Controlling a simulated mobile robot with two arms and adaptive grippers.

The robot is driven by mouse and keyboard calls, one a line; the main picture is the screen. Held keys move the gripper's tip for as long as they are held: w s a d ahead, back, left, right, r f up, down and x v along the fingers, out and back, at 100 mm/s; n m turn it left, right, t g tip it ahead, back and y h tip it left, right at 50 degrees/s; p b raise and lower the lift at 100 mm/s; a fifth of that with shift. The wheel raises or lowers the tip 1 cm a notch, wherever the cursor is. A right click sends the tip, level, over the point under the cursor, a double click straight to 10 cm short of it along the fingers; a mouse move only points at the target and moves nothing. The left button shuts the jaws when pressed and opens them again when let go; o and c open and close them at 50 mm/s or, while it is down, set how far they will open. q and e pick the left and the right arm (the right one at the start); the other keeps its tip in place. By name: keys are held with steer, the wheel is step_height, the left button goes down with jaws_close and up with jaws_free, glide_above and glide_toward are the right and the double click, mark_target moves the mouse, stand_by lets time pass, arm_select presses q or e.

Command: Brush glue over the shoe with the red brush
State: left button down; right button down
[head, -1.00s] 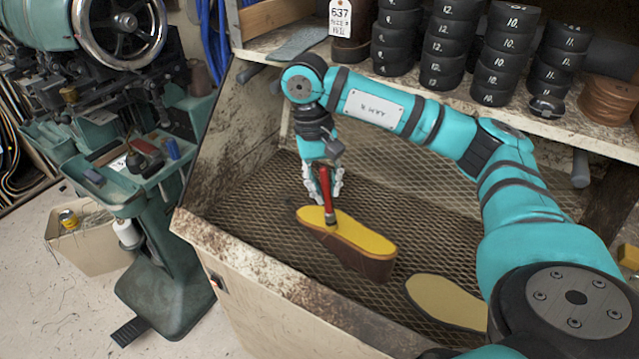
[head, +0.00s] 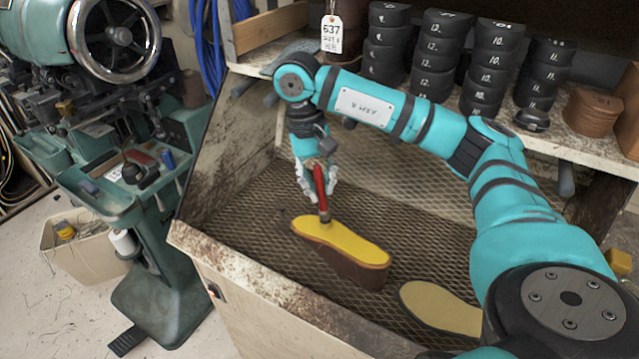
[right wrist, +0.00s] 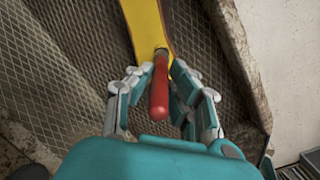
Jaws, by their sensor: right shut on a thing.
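The shoe (head: 345,262), brown-sided with a yellow upper face, lies on the mesh of the work bin. In the right wrist view the yellow face (right wrist: 146,27) runs up from the brush. My right gripper (head: 316,190) is shut on the red brush (head: 320,182), which it holds upright with a slight tilt over the shoe. The brush's lower end is at the yellow face near its far edge; I cannot tell whether it touches. In the right wrist view the red handle (right wrist: 159,88) sits between the fingers (right wrist: 158,92). My left gripper is not in view.
A loose tan sole (head: 440,308) lies on the mesh at the lower right. The bin's worn wall (head: 235,262) rises in front. A shelf (head: 560,140) with stacked black rolls (head: 432,55) and a paper tag (head: 332,34) stands behind. A green stitching machine (head: 150,200) is at the left.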

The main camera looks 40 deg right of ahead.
step_height(320, 180, up, 6)
steer(key=w+d+p, duration=0.1)
steer(key=w+p, duration=0.1)
steer(key=p, duration=0.3)
steer(key=shift+d+f, duration=0.15)
steer(key=shift+f, duration=0.05)
stand_by(0.3)
